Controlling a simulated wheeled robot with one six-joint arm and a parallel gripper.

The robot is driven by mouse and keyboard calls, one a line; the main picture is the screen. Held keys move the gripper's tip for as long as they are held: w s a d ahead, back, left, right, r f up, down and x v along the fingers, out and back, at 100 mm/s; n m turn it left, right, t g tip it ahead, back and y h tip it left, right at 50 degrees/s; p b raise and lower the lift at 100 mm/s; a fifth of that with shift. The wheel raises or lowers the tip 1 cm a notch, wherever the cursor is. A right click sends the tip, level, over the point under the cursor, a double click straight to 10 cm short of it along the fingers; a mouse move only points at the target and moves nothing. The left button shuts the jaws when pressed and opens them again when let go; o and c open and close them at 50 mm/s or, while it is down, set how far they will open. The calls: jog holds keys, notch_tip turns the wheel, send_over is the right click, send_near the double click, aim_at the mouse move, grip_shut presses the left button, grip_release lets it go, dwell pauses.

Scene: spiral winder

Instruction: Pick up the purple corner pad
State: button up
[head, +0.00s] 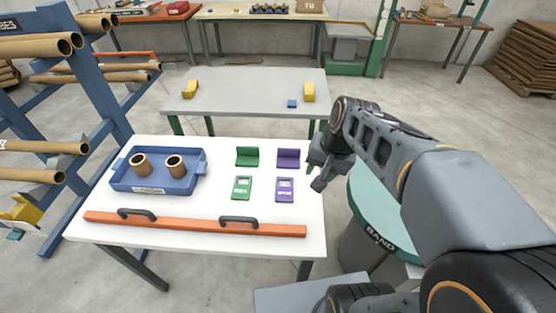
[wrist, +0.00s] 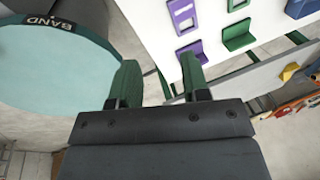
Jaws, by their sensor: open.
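The purple corner pad (head: 288,158) is an L-shaped piece on the white table (head: 200,237), at its right rear, right of a green corner pad (head: 247,156). In the wrist view the purple corner pad (wrist: 190,50) lies just beyond the right fingertip, partly covered by it. My gripper (head: 318,178) is beside the table's right edge, to the right of the pad and apart from it. In the wrist view its green-tipped fingers (wrist: 160,80) are spread with nothing between them.
A purple card (head: 285,190) and a green card (head: 241,188) lie in front of the pads. A blue tray (head: 153,190) holds two cardboard tubes. An orange bar with black handles (head: 190,225) lies along the front. A round teal-topped "BAND" drum (head: 375,215) stands right of the table.

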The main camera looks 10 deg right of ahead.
jog(key=w+d+f+m+g+y+b, duration=0.1)
jog(key=w+f+m+y+b, duration=0.15)
jog(key=w+m, duration=0.4)
jog(key=m+t+y+b, duration=0.2)
jog(key=m+y+b, duration=0.3)
jog(key=m+y, duration=0.4)
send_near(296, 149)
jog(key=x, duration=0.7)
jog(key=b+x, duration=0.1)
jog(key=x, duration=0.2)
jog(key=shift+f, duration=0.5)
grip_shut()
